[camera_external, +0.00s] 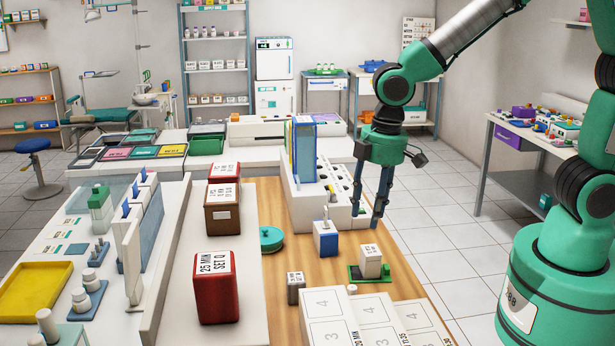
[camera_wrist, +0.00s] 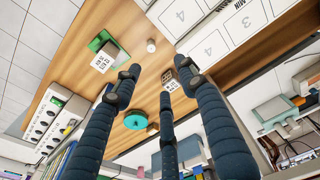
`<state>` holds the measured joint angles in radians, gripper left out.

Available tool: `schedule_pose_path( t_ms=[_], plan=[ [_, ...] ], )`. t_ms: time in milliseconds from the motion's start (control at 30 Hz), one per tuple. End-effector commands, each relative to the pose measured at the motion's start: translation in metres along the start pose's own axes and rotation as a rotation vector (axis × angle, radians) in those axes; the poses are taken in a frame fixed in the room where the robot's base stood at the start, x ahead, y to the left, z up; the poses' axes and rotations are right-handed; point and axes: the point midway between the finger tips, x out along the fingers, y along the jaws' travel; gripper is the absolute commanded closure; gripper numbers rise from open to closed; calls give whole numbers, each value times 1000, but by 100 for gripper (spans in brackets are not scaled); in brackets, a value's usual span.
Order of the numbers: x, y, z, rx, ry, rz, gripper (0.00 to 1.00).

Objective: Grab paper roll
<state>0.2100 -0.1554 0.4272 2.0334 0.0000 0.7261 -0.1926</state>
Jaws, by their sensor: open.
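A small white cylinder (camera_external: 352,289), the thing that looks most like a paper roll, stands near the white numbered panels; its label, if any, is too small to read. It also shows in the wrist view (camera_wrist: 151,46). My gripper (camera_external: 366,218) points down above the right part of the wooden table, open and empty, its dark fingers spread. In the wrist view the fingers (camera_wrist: 160,84) frame bare wood and a small grey labelled box (camera_wrist: 168,80). The cylinder lies beyond the fingertips, apart from them.
A beige block on a green tray (camera_external: 355,273) stands beside the cylinder. A blue-and-white box (camera_external: 325,239), a teal round lidded thing (camera_external: 271,239) and the numbered panels (camera_external: 330,318) are close by. A red box (camera_external: 216,287) stands left. Bare wood (camera_external: 275,210) lies between.

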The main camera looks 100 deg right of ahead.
Motion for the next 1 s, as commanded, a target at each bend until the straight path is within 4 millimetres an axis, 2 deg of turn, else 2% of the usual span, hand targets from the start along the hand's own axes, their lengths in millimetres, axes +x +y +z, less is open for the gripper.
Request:
schedule_pose_path(
  t_ms=[33, 200, 300, 400, 1000],
  plan=[
    [21, 7, -3, 3, -23, -3, 58],
    [72, 24, -9, 5, -73, -13, 58],
    [93, 30, -11, 6, -91, -17, 58],
    [106, 34, -11, 6, -104, -20, 58],
    [119, 36, -10, 5, -110, -21, 58]
  ],
)
